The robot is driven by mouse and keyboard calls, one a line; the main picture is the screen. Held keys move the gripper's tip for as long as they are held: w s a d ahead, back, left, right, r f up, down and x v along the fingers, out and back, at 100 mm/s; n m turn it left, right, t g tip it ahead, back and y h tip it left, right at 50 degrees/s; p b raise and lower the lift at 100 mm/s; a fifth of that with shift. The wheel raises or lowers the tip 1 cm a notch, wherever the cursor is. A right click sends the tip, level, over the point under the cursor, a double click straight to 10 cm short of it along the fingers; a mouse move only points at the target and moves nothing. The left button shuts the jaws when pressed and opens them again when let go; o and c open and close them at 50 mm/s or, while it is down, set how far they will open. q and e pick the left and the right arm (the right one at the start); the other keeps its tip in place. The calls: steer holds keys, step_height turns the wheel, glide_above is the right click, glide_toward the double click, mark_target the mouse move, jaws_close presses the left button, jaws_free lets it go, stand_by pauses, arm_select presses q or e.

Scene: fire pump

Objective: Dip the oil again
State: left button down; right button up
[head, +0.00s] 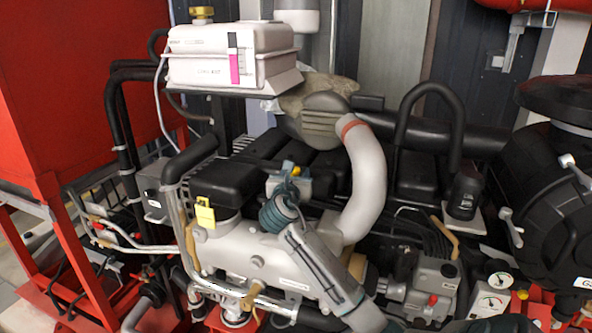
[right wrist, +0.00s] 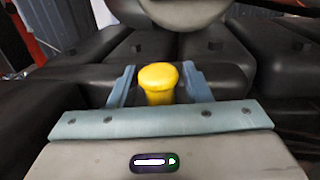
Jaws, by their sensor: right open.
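A yellow round-topped knob (right wrist: 158,82), which looks like the dipstick handle, stands upright among black engine covers in the right wrist view. My right gripper (right wrist: 158,88) is open, with one blue-grey finger on each side of the knob. Gaps show between the knob and both fingers. In the head view my right gripper (head: 288,170) is over the middle of the engine, left of the fat grey pipe, and the knob cannot be made out there. The lower part of the knob is hidden by the gripper body in the wrist view. My left gripper is not in view.
A curved grey pipe (head: 368,180) rises close to the right of my gripper. A white tank (head: 230,55) stands above and behind. A yellow tag (head: 205,213) hangs at the left of the engine. Gauges (head: 490,303) and a control box (head: 433,285) are at lower right.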

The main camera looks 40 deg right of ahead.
steer(key=shift+d, duration=0.1)
steer(key=shift+c, duration=0.4)
steer(key=shift+w, duration=0.1)
jaws_close()
steer(key=shift+f+b, duration=0.55)
steer(key=shift+f, duration=1.75)
steer(key=shift+o, duration=0.4)
jaws_free()
steer(key=shift+r, duration=0.1)
